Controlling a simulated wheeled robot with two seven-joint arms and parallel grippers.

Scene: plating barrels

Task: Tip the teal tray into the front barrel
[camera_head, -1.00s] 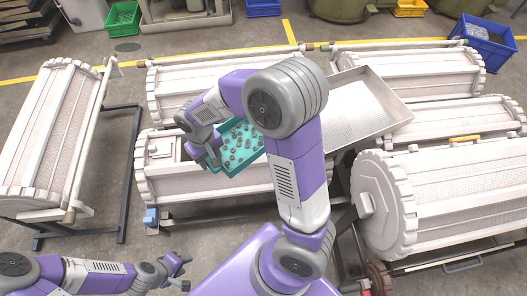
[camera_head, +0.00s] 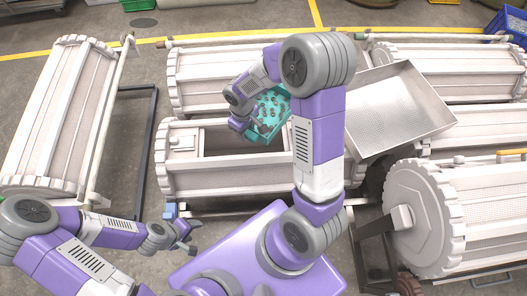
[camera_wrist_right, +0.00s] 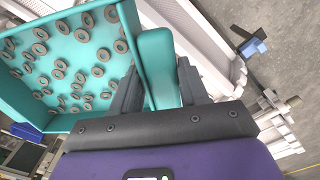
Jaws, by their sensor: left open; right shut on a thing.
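The teal tray (camera_head: 272,108) is held by my right gripper (camera_head: 240,118) above the far edge of the front barrel (camera_head: 225,180). Many grey rings lie spread over its floor; in the right wrist view the tray (camera_wrist_right: 95,98) fills the upper left. My right gripper (camera_wrist_right: 155,85) is shut on the tray's upright teal grip (camera_wrist_right: 157,65). The front barrel is white and lies on its side, with a dark rectangular opening (camera_head: 230,139) in its top, partly hidden by the arm and tray.
A large metal tray (camera_head: 395,115) with a perforated floor stands right of my right arm. Other white barrels lie at left (camera_head: 65,120), behind (camera_head: 215,75) and at right (camera_head: 470,210). A blue crate (camera_head: 508,25) is at the far right. Floor shows between the left and front barrels.

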